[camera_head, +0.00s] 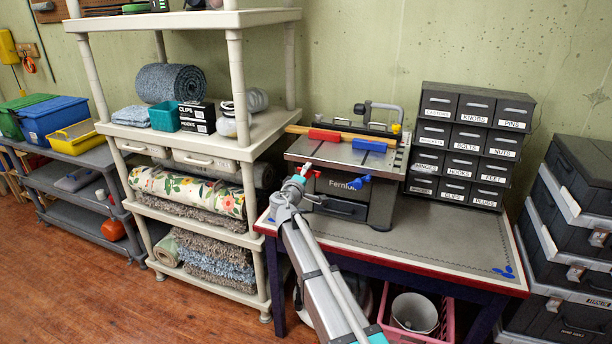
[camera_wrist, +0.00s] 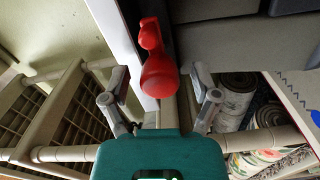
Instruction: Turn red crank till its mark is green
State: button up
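The red crank (camera_head: 311,171) sits on the left front of a grey machine labelled "Fernix" (camera_head: 340,187), which stands on the workbench. In the wrist view the red crank (camera_wrist: 157,72) shows as a rounded knob and arm in front of my gripper (camera_wrist: 160,78). The two fingers are spread apart, one on each side of the crank, with gaps on both sides. In the head view my gripper (camera_head: 294,186) is close to the crank at the machine's left front. A blue crank (camera_head: 359,182) is further right on the machine front. I cannot make out the red crank's mark.
A red block (camera_head: 324,135) and blue block (camera_head: 369,145) lie on the machine top. A dark drawer cabinet (camera_head: 468,145) stands right of it on the workbench (camera_head: 450,245). A beige shelf unit (camera_head: 245,150) is close on the left. The bench front right is clear.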

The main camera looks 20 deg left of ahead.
jog(key=shift+s, duration=0.1)
jog(key=s, duration=1.1)
jog(key=shift+s+a, duration=0.4)
jog(key=shift+a, duration=0.05)
jog(key=shift+n, duration=0.3)
jog(key=n, duration=0.3)
jog(key=s+n, duration=0.1)
jog(key=n, duration=0.3)
jog(key=s+d+n+y, duration=0.1)
jog(key=n, duration=0.3)
jog(key=shift+s, duration=0.15)
dwell(0.3)
jog(key=w, duration=1.3)
jog(key=shift+w, duration=0.4)
